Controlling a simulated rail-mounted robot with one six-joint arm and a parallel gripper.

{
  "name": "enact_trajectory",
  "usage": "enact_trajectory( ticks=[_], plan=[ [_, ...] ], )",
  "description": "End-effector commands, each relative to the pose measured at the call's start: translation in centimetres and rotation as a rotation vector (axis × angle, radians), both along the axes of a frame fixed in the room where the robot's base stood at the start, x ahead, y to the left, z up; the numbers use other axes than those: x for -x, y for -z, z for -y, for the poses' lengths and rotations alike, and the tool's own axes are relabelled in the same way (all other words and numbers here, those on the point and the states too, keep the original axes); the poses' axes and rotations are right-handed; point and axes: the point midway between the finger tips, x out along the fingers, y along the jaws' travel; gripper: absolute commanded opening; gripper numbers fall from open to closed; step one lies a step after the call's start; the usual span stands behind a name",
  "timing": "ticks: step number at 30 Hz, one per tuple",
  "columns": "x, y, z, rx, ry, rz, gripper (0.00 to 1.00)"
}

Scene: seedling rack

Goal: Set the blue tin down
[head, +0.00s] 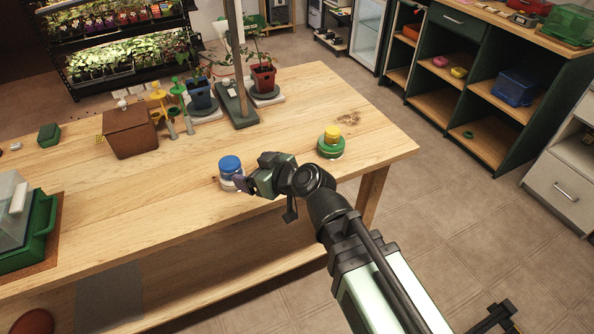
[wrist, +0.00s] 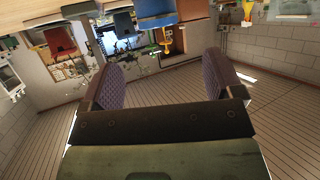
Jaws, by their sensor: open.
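The blue tin (head: 230,164) stands upright on the wooden table, on or above a pale round base (head: 228,183); I cannot tell whether the two are one piece. My gripper (head: 243,182) is just to the right of the tin, its jaws pointing towards it. In the wrist view my gripper (wrist: 160,75) is open, with nothing between its two padded fingers. A blue shape, probably the tin (wrist: 155,12), shows at the top edge of that view, beyond the fingertips. In the head view the gripper partly hides the tin's lower right side.
A yellow tin (head: 332,132) sits on a green round one (head: 330,148) to the right. Behind are a brown box (head: 130,132), yellow and green tools, a post on a dark base (head: 239,108) and two potted plants. A green crate (head: 42,235) stands at left. The middle table is clear.

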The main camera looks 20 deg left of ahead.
Motion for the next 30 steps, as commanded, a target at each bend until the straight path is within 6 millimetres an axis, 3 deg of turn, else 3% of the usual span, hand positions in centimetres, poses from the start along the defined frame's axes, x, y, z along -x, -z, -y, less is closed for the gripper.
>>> enact_trajectory(
  ticks=[2, 5, 8, 9, 11, 12, 15, 18, 21, 22, 30],
  plan=[
    [-0.3, 0.2, 0.4, 0.01, 0.005, -0.009, 0.86],
    [-2.3, 1.8, 4.2, 0.088, 0.059, -0.087, 0.86],
    [-5.3, 5.0, 12.8, 0.258, 0.21, -0.274, 0.86],
    [-6.2, 6.4, 17.3, 0.336, 0.303, -0.373, 0.86],
    [-6.7, 8.2, 24.1, 0.449, 0.464, -0.529, 0.86],
    [-6.5, 9.1, 28.4, 0.514, 0.58, -0.631, 0.86],
    [-5.0, 10.3, 37.4, 0.641, 0.853, -0.848, 0.86],
    [-3.3, 10.6, 42.4, 0.707, 1.033, -0.977, 0.86],
    [-2.7, 10.6, 43.9, 0.73, 1.096, -1.02, 0.86],
    [-2.7, 10.6, 44.0, 0.73, 1.099, -1.023, 0.91],
    [-2.7, 10.6, 43.8, 0.729, 1.092, -1.018, 0.91]
  ],
)
